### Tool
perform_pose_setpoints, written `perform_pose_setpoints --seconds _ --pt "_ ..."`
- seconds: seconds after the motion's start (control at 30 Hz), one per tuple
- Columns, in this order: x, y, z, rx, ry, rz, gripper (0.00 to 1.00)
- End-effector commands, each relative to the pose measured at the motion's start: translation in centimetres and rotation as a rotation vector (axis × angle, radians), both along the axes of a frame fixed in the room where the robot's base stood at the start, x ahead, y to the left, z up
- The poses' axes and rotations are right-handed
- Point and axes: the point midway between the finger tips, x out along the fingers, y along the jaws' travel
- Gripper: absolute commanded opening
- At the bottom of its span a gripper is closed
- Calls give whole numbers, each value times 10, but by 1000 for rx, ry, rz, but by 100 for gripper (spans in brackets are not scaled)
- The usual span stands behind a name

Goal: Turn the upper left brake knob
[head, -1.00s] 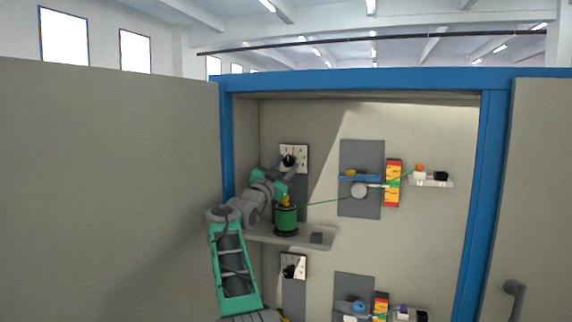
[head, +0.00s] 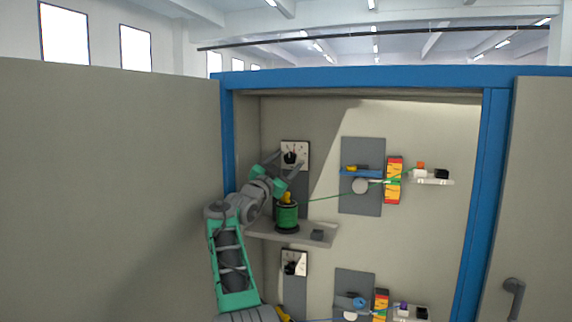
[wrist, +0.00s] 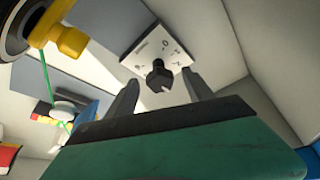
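The upper left brake knob (head: 289,158) is black and sits on a white dial plate (head: 302,150) at the cabinet's upper left. In the wrist view the knob (wrist: 159,75) shows in front of its marked plate (wrist: 146,42). My gripper (head: 284,161) is just below and in front of the knob. Its two fingers are spread and empty, one on each side of the knob in the picture, with the knob showing between the fingertips (wrist: 160,80). I see no clear contact. A second black knob (head: 290,268) is on a lower plate, away from my gripper.
A green cable spool (head: 287,217) stands on a grey shelf (head: 262,233) below my gripper, its cable running right. Grey panels with rollers (head: 360,186) and coloured blocks (head: 393,180) are at the right. Blue cabinet posts (head: 228,140) and open doors flank the opening.

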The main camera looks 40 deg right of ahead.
Motion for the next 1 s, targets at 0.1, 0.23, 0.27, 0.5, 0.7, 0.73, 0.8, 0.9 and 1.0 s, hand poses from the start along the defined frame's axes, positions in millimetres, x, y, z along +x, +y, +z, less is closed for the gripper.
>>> perform_pose_setpoints --seconds 0.1,0.23,0.27,0.5,0.7,0.73,0.8,0.9,1.0 --pt "0 0 0 0 0 0 61" --pt "-1 3 -2 -1 0 1 61" --pt "-1 5 -4 0 -1 1 61" --pt "-12 44 -22 -1 -1 3 61" --pt "-19 69 -28 0 1 1 61" --pt "-20 70 -28 -1 0 1 61" --pt "-20 72 -27 0 0 0 61" --pt "-20 72 -26 0 0 0 61" --pt "-20 72 -26 0 0 0 61"
